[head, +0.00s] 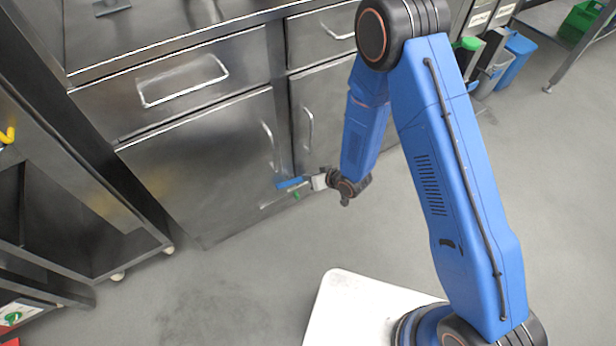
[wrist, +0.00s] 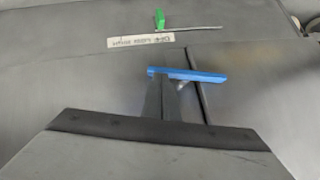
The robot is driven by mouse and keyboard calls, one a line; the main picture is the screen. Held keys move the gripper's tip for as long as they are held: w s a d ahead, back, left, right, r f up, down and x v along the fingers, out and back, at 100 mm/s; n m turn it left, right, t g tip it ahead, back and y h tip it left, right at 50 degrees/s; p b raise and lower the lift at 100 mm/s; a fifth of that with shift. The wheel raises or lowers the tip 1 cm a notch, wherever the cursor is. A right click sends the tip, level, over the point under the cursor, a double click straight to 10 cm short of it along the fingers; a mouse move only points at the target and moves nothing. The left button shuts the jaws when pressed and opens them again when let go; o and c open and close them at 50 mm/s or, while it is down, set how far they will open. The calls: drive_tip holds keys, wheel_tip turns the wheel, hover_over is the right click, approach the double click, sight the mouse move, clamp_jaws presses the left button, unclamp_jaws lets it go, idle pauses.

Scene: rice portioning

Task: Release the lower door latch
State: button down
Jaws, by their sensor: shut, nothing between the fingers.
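A blue latch handle (head: 290,183) is at the lower right edge of the lower steel cabinet door (head: 200,165). It also shows in the wrist view (wrist: 205,76) as a nearly level bar. A small green latch piece (head: 296,195) sits just below it in the head view and beyond it, by a thin grey rod, in the wrist view (wrist: 160,18). I cannot tell which is the lower latch. My gripper (head: 315,182) is shut and empty, right beside the blue handle. Its fingers point at the handle in the wrist view (wrist: 172,90); contact is unclear.
A printed label (wrist: 140,41) lies between the two coloured pieces. A vertical door handle (head: 267,142) is above them. A wheeled steel cart (head: 125,260) stands to the left. The grey floor (head: 250,270) in front of the door is largely clear.

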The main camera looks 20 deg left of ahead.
wheel_tip(320, 180, down, 6)
drive_tip(key=m+g+y, duration=0.5)
drive_tip(key=y, duration=0.2)
drive_tip(key=shift+s+a+m, duration=0.25)
drive_tip(key=shift+m, duration=0.15)
drive_tip(key=shift+w, duration=0.1)
drive_tip(key=w+v, duration=0.2)
drive_tip(key=v, duration=1)
drive_tip(key=shift+w+d, duration=0.25)
drive_tip(key=shift+d, duration=0.05)
drive_tip(key=shift+r, duration=0.15)
